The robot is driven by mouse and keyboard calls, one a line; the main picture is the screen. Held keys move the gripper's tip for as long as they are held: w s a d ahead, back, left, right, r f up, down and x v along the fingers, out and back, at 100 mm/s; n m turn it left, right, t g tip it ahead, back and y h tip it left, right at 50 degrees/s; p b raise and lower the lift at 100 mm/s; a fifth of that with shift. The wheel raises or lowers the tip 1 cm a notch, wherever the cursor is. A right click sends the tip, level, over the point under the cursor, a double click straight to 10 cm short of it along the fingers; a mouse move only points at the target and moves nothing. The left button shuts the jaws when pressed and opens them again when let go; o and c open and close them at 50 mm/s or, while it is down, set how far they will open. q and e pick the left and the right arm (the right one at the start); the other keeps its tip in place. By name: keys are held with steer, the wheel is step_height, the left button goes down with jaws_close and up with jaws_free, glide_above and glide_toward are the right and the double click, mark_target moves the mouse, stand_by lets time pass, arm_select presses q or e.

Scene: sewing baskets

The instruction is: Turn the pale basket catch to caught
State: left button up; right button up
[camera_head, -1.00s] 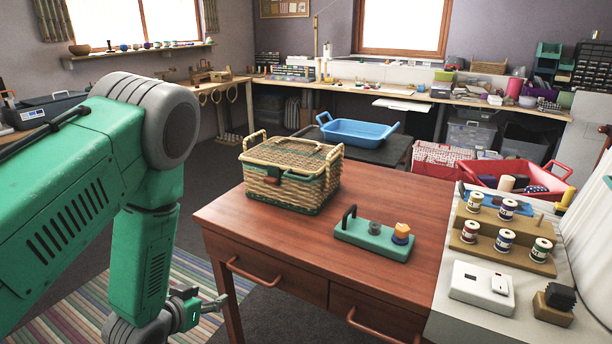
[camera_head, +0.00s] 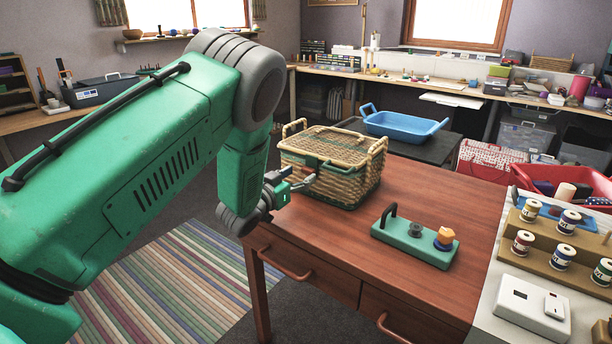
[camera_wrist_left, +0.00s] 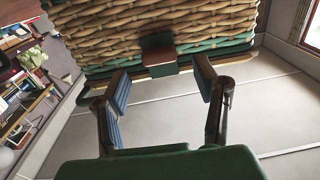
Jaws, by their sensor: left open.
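The pale wicker basket (camera_head: 338,160) with green trim stands on the wooden table, lid down. Its front faces my left gripper (camera_head: 298,182), which is held just before that front. In the left wrist view the wicker wall (camera_wrist_left: 200,25) fills the top. The catch (camera_wrist_left: 158,53), a small brown and green tab, sits at the lid's green edge. My left gripper's fingers (camera_wrist_left: 161,84) are spread apart on either side below the catch, with nothing between them. They appear apart from it. My right gripper is not in view.
On the table (camera_head: 320,230), a green block with a black handle (camera_head: 412,242) stands right of the basket. Thread spools on a wooden stand (camera_head: 560,240) and a white switch box (camera_head: 528,305) are at far right. A blue tray (camera_head: 400,125) sits behind. The table front is clear.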

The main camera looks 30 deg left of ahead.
mark_target(306, 171)
arm_select(q)
steer(key=shift+w, duration=1.55)
steer(key=shift+c, duration=0.4)
steer(key=c, duration=1.1)
steer(key=shift+o, duration=0.2)
